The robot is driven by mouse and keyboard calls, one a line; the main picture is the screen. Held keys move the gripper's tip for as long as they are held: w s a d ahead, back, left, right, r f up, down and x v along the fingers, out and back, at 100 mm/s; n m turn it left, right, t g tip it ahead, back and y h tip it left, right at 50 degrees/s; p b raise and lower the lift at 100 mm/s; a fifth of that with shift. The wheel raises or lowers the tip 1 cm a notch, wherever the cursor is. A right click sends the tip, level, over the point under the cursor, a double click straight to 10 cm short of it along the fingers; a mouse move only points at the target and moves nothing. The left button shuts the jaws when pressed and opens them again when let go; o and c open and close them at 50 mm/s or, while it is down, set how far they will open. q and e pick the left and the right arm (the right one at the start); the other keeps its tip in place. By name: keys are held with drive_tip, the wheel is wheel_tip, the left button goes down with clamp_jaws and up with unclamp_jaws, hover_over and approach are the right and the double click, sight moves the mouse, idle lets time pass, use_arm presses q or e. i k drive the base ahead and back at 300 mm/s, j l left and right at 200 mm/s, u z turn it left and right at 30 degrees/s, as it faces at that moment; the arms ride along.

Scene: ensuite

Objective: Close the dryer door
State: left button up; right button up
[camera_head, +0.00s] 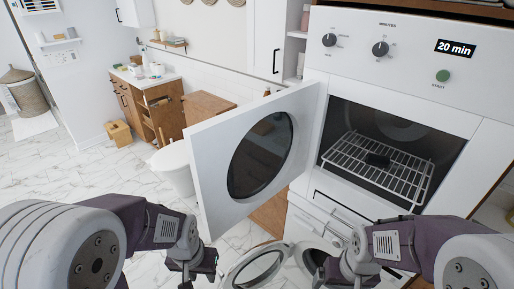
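A white upper appliance, which looks like the dryer, has dials, a green start button and a "20 min" display. Its square white door (208,150) with a dark oval window stands wide open, swung out to the left. My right gripper (338,273) is low, in front of the lower appliance. Neither visibly holds anything. Their finger gaps are too unclear to judge.
Below, a lower appliance with a round glass door (236,281) also stands open, close to both grippers. A toilet (173,168) and a wooden vanity (145,105) stand behind the upper door. Tiled floor (60,165) is clear at the left.

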sight(241, 157)
drive_tip(key=i+j+z, duration=0.2)
drive_tip(key=j+z, duration=0.25)
drive_tip(key=j, duration=0.15)
drive_tip(key=i+j+z, duration=0.1)
drive_tip(key=j+z, duration=0.3)
drive_tip(key=j, duration=0.25)
drive_tip(key=j+z, duration=0.45)
drive_tip(key=j, duration=0.2)
drive_tip(key=k+j+z, duration=0.1)
drive_tip(key=j+z, duration=0.35)
drive_tip(key=j, duration=0.2)
